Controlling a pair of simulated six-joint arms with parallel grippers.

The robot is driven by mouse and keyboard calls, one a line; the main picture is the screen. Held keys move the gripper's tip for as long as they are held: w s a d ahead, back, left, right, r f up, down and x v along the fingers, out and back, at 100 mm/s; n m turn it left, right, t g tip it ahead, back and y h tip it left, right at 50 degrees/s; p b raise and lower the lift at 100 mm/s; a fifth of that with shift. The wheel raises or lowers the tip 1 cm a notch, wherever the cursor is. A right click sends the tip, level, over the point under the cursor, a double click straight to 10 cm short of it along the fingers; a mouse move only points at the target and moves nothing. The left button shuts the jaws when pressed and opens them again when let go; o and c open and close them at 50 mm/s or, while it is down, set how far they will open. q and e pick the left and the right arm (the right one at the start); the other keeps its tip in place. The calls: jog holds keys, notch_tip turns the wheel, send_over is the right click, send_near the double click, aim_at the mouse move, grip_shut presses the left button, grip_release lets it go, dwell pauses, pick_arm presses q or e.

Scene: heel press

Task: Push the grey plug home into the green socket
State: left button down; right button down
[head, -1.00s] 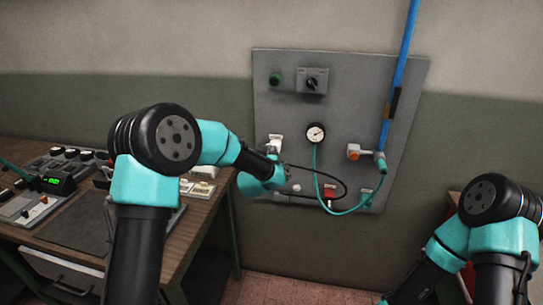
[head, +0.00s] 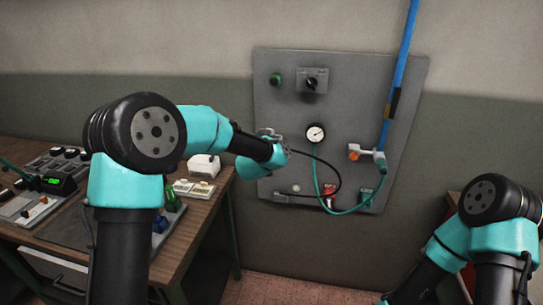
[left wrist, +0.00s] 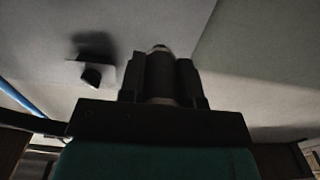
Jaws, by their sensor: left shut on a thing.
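My left gripper (head: 272,137) is at the left part of the wall panel, mostly hidden behind its own wrist. In the left wrist view its fingers (left wrist: 160,72) are shut on a dark grey cylindrical thing with a pale tip (left wrist: 159,48), which appears to be the grey plug. A black cable (head: 325,160) loops from near this gripper across the lower panel. A green round piece (head: 275,79) is at the panel's upper left, and a green fitting (head: 367,197) at its lower right; I cannot tell which is the socket. My right gripper is out of view.
The grey panel (head: 350,105) carries a rotary switch (head: 313,80), a gauge (head: 316,133), an orange-ended valve (head: 354,155) and a red fitting (head: 329,190). A teal hose (head: 345,211) hangs low. A blue pipe (head: 402,60) runs up the right side. A cluttered bench (head: 205,205) stands left.

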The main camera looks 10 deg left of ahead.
pick_arm(q)
notch_tip(320, 180, up, 16)
jog(key=shift+f, duration=0.15)
dwell(1.8)
jog(key=shift+w, duration=0.3)
jog(key=shift+w, duration=2.05)
jog(key=shift+w+d, duration=0.1)
jog(key=shift+w, duration=1.4)
dwell(1.3)
